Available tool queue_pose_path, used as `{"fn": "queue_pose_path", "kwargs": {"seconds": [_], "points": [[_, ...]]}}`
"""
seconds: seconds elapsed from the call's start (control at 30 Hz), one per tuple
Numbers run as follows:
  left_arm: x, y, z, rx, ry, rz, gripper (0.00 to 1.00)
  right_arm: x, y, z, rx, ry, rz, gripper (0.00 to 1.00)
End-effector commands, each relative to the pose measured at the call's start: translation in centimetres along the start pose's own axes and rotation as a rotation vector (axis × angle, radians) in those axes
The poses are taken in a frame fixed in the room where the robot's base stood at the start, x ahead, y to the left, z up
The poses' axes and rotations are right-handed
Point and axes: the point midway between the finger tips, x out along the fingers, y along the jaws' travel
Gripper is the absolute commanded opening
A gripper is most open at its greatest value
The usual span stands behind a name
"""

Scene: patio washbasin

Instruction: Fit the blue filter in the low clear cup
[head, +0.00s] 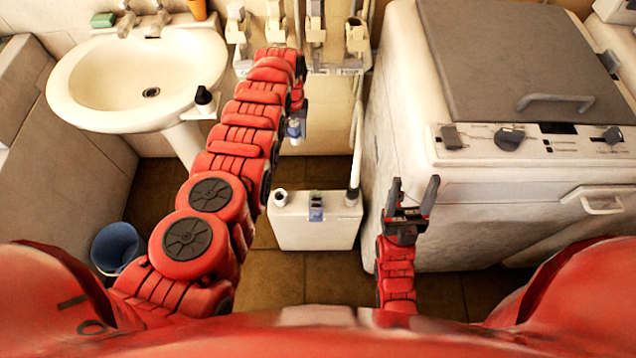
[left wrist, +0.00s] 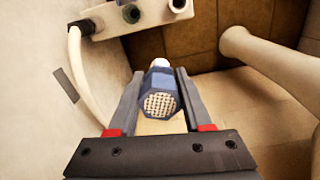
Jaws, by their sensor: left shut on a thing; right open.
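The blue filter (left wrist: 160,95) is in the left wrist view, its pale mesh end facing the camera and a whitish part at its far end. My left gripper (left wrist: 160,85) is shut on it, a finger on each side. In the head view the filter (head: 294,127) hangs in the air under the end of my left arm, behind the white box. My right gripper (head: 413,186) is open and empty, right of the box. I cannot surely pick out the low clear cup; a pale round open collar (head: 281,197) stands at the left of the box top.
The white box (head: 315,232) has a blue-grey fitting (head: 316,207) in its middle and a white hose (head: 354,170) at its right. A washbasin (head: 90,90) stands left, a washing machine (head: 500,195) right. Several pale fixtures (head: 357,38) line the back wall. A blue bucket (head: 117,245) is lower left.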

Motion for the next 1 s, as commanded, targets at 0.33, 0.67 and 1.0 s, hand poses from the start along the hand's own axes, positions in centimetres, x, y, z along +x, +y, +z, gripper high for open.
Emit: {"fn": "queue_pose_path", "kwargs": {"seconds": [0.33, 0.67, 1.0], "points": [[14.7, 6.0, 5.9, 0.016, -0.002, -0.003, 0.00, -2.8, -0.1, 0.5, 0.000, 0.000, 0.000, 0.61], [17.7, 7.2, 7.2, 0.011, 0.002, -0.002, 0.00, -3.8, -0.2, 0.6, 0.000, 0.000, 0.000, 0.61], [21.3, 7.1, 7.2, 0.011, 0.002, -0.002, 0.00, -7.3, -0.4, 1.2, 0.000, 0.000, 0.000, 0.61]]}}
